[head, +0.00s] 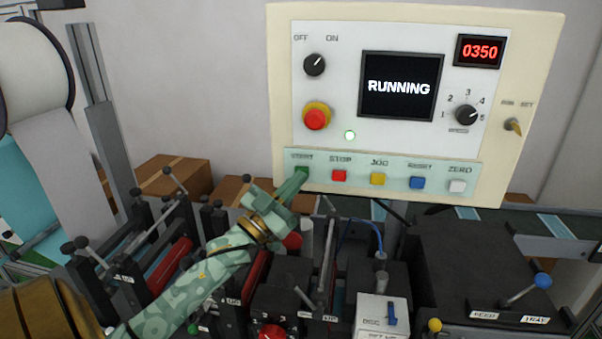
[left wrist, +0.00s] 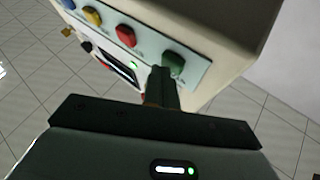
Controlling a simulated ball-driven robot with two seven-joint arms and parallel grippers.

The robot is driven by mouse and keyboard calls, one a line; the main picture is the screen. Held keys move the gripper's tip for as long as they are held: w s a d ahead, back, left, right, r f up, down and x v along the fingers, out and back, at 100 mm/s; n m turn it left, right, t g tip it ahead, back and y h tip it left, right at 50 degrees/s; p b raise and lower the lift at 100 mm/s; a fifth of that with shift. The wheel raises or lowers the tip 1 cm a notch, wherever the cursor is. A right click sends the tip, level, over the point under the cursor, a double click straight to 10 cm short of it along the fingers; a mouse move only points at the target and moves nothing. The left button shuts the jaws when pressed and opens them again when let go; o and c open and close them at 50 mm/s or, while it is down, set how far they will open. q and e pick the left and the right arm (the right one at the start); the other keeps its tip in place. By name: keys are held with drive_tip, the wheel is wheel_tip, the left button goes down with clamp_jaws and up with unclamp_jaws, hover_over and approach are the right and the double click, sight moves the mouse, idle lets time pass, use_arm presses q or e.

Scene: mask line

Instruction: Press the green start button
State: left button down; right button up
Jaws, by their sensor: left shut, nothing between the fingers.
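The green start button (head: 301,172) is at the left end of the button row on the cream control panel (head: 540,60). My left gripper (head: 298,178) is shut and empty, with its tips right at the green button. In the left wrist view the green button (left wrist: 173,63) is just beyond the fingertips (left wrist: 158,75); I cannot tell for sure whether they touch. The panel screen (head: 398,87) reads RUNNING, and a small indicator lamp (head: 350,135) is lit. The right gripper is not in view.
Beside the start button are red (head: 339,175), yellow (head: 378,179), blue (head: 417,183) and white (head: 457,186) buttons. A red mushroom knob (head: 316,119) is above. Black machine parts with levers (head: 330,255) crowd the space below the panel. Cardboard boxes (head: 172,176) stand behind.

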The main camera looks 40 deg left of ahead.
use_arm(q)
drive_tip(key=shift+s+d+p, duration=0.3)
drive_tip(key=shift+s+d, duration=0.05)
drive_tip(key=shift+s, duration=0.3)
drive_tip(key=s+d+p, duration=0.1)
drive_tip(key=s, duration=0.1)
drive_tip(key=s+d+p, duration=0.1)
drive_tip(key=s, duration=0.1)
drive_tip(key=shift+s+d, duration=0.15)
drive_tip(key=shift+d, duration=0.05)
idle(0.9)
